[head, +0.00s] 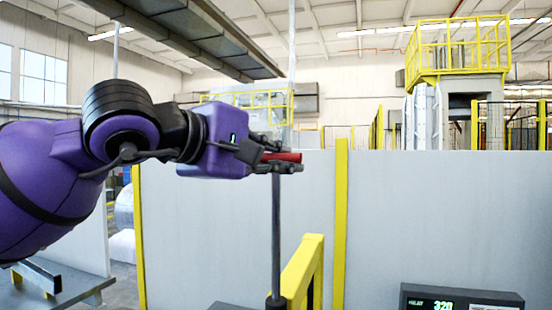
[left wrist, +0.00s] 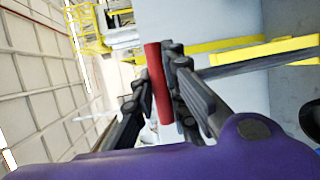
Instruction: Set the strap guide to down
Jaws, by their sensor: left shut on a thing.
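A red handle (head: 290,156) sits at the top of a dark upright post (head: 276,230), roughly level with the top edge of the grey panel. My left gripper (head: 280,160) reaches it from the left and is shut on the handle. In the left wrist view the red bar (left wrist: 158,84) shows between the dark fingers, with its ends sticking out. Which part is the strap guide, and any marking of its setting, I cannot make out. My right gripper is not in view.
Grey panels (head: 430,220) with a yellow post (head: 341,220) stand behind the handle. A yellow rail (head: 303,270) rises just right of the dark post. A dark display box (head: 460,298) with green digits sits at the lower right.

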